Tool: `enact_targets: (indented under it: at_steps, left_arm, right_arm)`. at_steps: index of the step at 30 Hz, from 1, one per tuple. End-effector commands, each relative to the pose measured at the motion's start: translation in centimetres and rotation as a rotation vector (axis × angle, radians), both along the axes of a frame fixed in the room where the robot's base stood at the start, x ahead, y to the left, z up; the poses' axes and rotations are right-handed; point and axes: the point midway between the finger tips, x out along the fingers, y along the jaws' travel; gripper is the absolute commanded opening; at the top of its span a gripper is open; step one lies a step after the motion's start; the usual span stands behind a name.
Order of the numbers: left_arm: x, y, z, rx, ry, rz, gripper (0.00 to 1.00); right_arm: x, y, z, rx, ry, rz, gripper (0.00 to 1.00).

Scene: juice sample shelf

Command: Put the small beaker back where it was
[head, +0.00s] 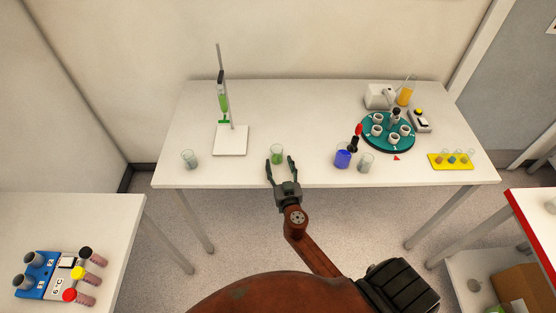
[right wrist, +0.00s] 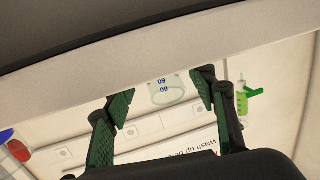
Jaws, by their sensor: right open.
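In the right wrist view the right gripper (right wrist: 164,90) shows a gap around the beaker, with no clear contact. I cannot tell how far between the fingers it is. My left gripper is not in view.
A clear beaker (head: 189,160) stands left, near a stand with a green burette (head: 222,100). A blue-filled beaker (head: 343,159) and another clear beaker (head: 366,163) stand right. The table behind the green beaker is clear.

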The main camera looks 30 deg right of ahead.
Motion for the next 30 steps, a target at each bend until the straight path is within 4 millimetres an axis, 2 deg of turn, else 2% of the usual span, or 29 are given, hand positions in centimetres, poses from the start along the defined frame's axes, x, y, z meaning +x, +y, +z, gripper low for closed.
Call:
enact_targets:
  at_steps: [1, 6, 12, 18, 30]
  left_arm:
    - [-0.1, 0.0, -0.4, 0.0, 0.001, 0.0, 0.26]
    - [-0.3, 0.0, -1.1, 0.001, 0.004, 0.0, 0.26]
    - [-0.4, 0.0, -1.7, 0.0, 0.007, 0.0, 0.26]
    - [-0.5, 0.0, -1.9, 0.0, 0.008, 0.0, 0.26]
    - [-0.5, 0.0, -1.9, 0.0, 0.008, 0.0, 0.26]
  right_arm:
    - [-1.2, 0.4, -0.2, 0.004, 0.001, -0.001, 0.52]
    - [-4.6, 1.8, -0.1, 0.003, 0.001, 0.0, 0.52]
    - [-7.5, 2.8, 0.2, 0.002, 0.0, 0.0, 0.52]
    - [-8.6, 3.3, 0.5, 0.001, -0.001, 0.0, 0.52]
    - [-8.7, 3.3, 0.5, 0.001, -0.001, 0.001, 0.52]
